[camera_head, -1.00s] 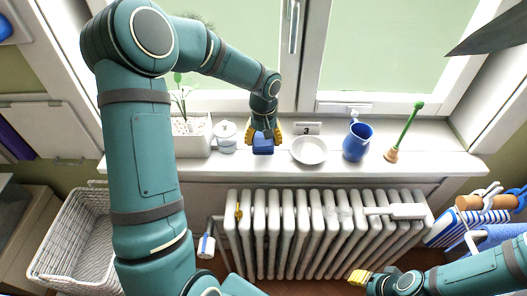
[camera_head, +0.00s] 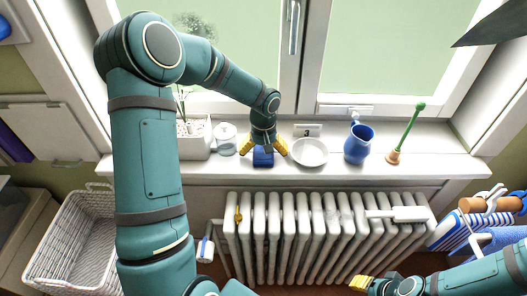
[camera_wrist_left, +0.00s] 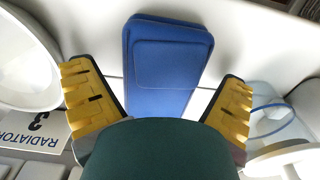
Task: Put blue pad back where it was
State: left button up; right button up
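The blue pad (camera_head: 262,159) lies on the white windowsill (camera_head: 330,171), between a lidded glass jar and a white bowl. In the left wrist view the blue pad (camera_wrist_left: 165,62) is a flat blue block with a raised smaller panel. My left gripper (camera_head: 265,153) is above the pad with its yellow fingers spread. In the left wrist view the left gripper (camera_wrist_left: 165,100) has one finger on each side of the pad, with gaps between fingers and pad. My right gripper (camera_head: 361,283) is low at the right, in front of the radiator; its fingers look close together, but their opening is unclear.
On the sill stand a planter (camera_head: 194,138), a lidded jar (camera_head: 225,139), a white bowl (camera_head: 310,152), a "3" sign (camera_head: 307,130), a blue jug (camera_head: 357,144) and a green-handled plunger (camera_head: 405,135). The radiator (camera_head: 320,235) is below. A wicker basket (camera_head: 75,240) is at left.

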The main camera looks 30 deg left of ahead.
pick_arm(q)
jog(key=shift+r, duration=0.55)
notch_tip(320, 180, up, 11)
jog(key=p, duration=0.3)
jog(key=shift+r, duration=0.15)
jog(key=shift+s, duration=0.1)
